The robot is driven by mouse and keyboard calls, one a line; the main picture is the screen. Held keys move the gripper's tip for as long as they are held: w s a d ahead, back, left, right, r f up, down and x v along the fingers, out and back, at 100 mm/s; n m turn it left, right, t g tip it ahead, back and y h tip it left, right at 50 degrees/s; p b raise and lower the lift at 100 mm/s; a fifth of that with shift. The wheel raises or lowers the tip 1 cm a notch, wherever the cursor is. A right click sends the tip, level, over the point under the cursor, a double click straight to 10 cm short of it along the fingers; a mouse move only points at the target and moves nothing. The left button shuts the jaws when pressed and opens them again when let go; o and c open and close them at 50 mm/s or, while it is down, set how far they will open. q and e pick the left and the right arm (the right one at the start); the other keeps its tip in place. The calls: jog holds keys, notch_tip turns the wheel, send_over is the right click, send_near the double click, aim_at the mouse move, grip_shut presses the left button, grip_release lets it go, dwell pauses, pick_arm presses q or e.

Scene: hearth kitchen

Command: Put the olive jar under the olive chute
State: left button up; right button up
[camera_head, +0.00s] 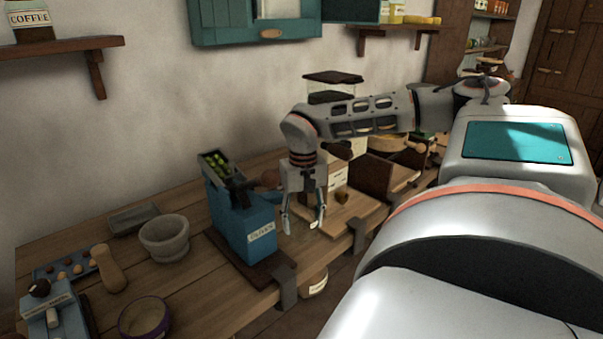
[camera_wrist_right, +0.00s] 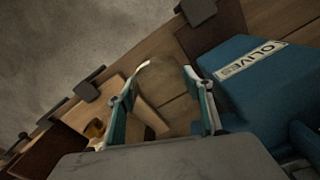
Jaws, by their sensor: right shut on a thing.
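The olive dispenser is a blue box (camera_head: 250,222) with an OLIVES label. Its sloped chute (camera_head: 222,168) holds green olives at the top. It stands on a dark base on the wooden counter. My right gripper (camera_head: 304,212) points down just right of the box. In the right wrist view, its fingers (camera_wrist_right: 160,105) are shut on a clear, glassy round thing, apparently the olive jar (camera_wrist_right: 158,82). The jar is hard to make out in the head view. The blue box (camera_wrist_right: 255,80) is close beside the right finger in the wrist view. My left gripper is not in view.
A stone mortar (camera_head: 165,238), a wooden pestle (camera_head: 108,268) and a purple-rimmed bowl (camera_head: 144,318) stand left of the dispenser. A wooden board (camera_head: 345,215) lies to its right. Dark clamps (camera_head: 287,288) sit on the counter's front edge. A labelled container (camera_head: 314,286) is below the edge.

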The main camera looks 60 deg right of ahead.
aim_at(303, 235)
jog(key=shift+f, duration=0.45)
notch_tip(303, 235, down, 4)
jog(key=shift+r+b, duration=0.2)
jog(key=shift+b, duration=0.4)
jog(key=shift+f, duration=0.15)
jog(key=o, duration=1)
jog(key=shift+c, duration=0.2)
